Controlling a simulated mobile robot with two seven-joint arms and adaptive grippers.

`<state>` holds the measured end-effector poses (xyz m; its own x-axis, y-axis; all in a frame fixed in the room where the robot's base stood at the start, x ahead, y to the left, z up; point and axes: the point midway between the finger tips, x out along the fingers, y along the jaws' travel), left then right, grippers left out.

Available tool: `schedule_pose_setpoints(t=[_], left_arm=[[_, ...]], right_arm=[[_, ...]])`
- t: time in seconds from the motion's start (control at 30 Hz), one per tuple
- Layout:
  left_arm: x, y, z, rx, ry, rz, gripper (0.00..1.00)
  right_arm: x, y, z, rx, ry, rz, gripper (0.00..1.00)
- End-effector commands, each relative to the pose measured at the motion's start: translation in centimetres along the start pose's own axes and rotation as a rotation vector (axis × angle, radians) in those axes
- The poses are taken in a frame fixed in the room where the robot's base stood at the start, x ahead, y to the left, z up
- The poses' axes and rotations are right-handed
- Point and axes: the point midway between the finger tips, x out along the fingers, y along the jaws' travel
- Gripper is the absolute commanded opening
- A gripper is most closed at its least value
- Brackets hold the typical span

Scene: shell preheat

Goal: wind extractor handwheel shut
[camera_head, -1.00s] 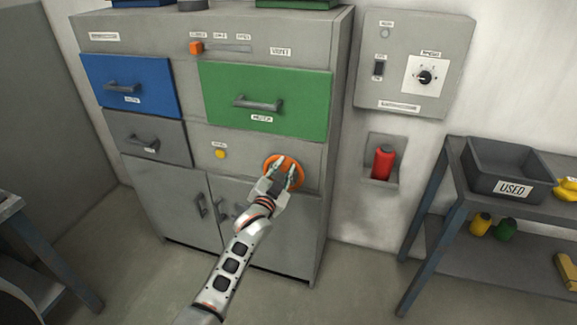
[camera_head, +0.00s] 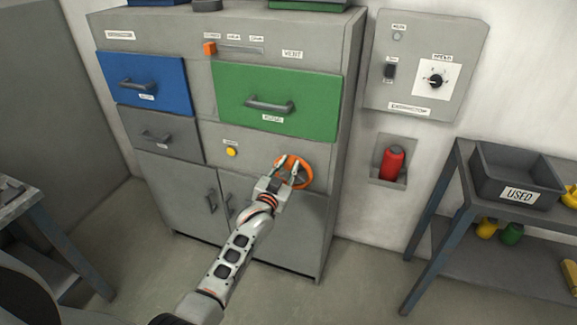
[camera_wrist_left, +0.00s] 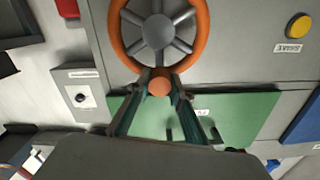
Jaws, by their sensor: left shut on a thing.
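The orange handwheel (camera_head: 307,176) is on the grey cabinet front, below the green drawer. In the left wrist view, the wheel's orange rim (camera_wrist_left: 202,35) and grey hub with spokes (camera_wrist_left: 158,31) show at the top. My left gripper (camera_head: 290,170) reaches it from the lower left. In the left wrist view, its fingers (camera_wrist_left: 159,88) are on both sides of a round orange-brown knob (camera_wrist_left: 159,86) at the rim, on the side towards the green drawer. The gripper is shut on this knob. My right gripper is out of view.
The cabinet has a blue drawer (camera_head: 146,84), a green drawer (camera_head: 279,102) and a yellow button (camera_head: 231,152). A control panel (camera_head: 425,65) and a red cylinder (camera_head: 392,163) are on the wall. A "USED" bin (camera_head: 515,178) stands on a shelf at right. The floor ahead is clear.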

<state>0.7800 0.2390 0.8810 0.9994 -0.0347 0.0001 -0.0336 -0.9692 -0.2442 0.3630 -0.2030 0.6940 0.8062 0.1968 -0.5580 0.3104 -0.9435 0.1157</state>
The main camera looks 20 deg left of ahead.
Motion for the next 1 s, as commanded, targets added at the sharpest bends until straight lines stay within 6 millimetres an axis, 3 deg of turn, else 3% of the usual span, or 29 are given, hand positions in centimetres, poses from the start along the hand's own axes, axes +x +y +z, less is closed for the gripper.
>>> schedule_pose_setpoints(t=[0.07,0.1,0.13,0.17,0.63,0.77,1.0], left_arm=[[0.1,-0.3,-0.1,-0.003,0.002,-0.004,0.00],[0.1,-0.3,-0.1,-0.003,0.002,-0.004,0.29],[0.1,-0.3,-0.1,-0.003,0.002,-0.003,0.37],[0.1,-0.2,-0.1,-0.002,0.002,-0.003,0.38],[-0.9,-0.1,0.1,0.000,0.000,-0.001,0.38],[-2.6,-0.1,0.1,0.002,0.000,-0.001,0.38],[-7.2,-0.1,0.1,0.000,-0.001,-0.002,0.38]], right_arm=[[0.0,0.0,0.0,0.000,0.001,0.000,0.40],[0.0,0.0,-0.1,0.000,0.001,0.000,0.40],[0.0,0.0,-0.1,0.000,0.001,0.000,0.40],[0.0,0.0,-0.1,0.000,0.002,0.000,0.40],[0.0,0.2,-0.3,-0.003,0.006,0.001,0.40],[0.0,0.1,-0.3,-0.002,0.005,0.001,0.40],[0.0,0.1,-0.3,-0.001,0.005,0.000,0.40]])
